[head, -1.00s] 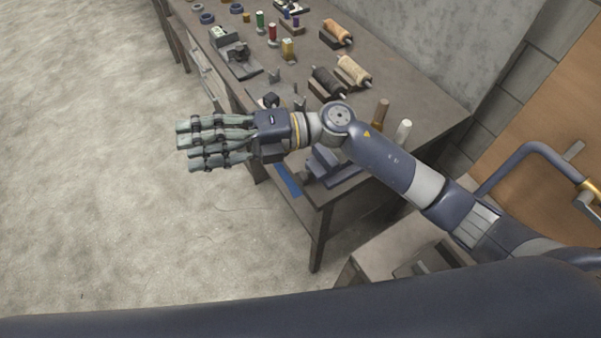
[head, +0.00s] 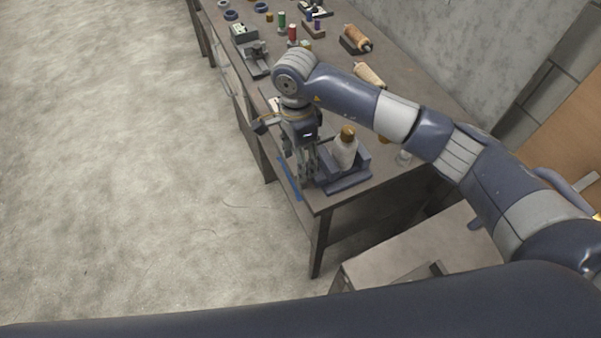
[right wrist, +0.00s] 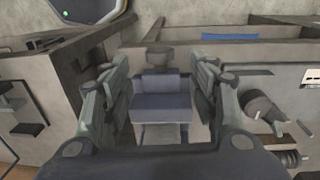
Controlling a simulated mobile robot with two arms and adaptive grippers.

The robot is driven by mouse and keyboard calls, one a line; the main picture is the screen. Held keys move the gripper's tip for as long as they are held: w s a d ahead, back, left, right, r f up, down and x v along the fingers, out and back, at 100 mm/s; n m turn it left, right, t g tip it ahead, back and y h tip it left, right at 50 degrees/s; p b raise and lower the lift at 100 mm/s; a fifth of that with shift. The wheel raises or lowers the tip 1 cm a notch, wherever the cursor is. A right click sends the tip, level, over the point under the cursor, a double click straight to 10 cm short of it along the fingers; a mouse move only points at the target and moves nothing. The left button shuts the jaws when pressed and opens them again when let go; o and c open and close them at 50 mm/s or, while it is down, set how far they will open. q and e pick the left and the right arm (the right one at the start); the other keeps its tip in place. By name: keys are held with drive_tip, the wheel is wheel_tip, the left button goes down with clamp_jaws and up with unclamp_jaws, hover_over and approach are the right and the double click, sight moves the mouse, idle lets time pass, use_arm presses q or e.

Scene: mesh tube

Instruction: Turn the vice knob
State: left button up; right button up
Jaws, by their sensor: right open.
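The blue-grey vice (head: 347,180) stands on the near corner of the workbench. A pale cylinder with a brownish-gold top (head: 345,150) stands upright at its jaws; I cannot tell whether it is clamped. My right gripper (head: 308,178) points down at the vice's left side, open, its fingers hiding part of it. In the right wrist view my open right gripper (right wrist: 160,95) has fingers on either side of the blue-grey vice body (right wrist: 160,106). A dark rounded piece, perhaps the knob (right wrist: 155,58), shows near the fingertips, with no clear contact. My left gripper is out of view.
The workbench (head: 400,88) carries spools, rolls (head: 369,75) and small tools farther back. A blue strip (head: 289,179) lies along its front edge, left of my gripper. Open floor (head: 120,170) lies to the left.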

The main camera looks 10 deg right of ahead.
drive_tip(key=f, duration=0.2)
drive_tip(key=f+p, duration=0.1)
drive_tip(key=f, duration=0.1)
drive_tip(key=f+p, duration=0.1)
drive_tip(key=shift+s+d+f, duration=0.1)
drive_tip(key=shift+s+f, duration=0.15)
drive_tip(key=shift+f, duration=0.95)
drive_tip(key=c, duration=1.1)
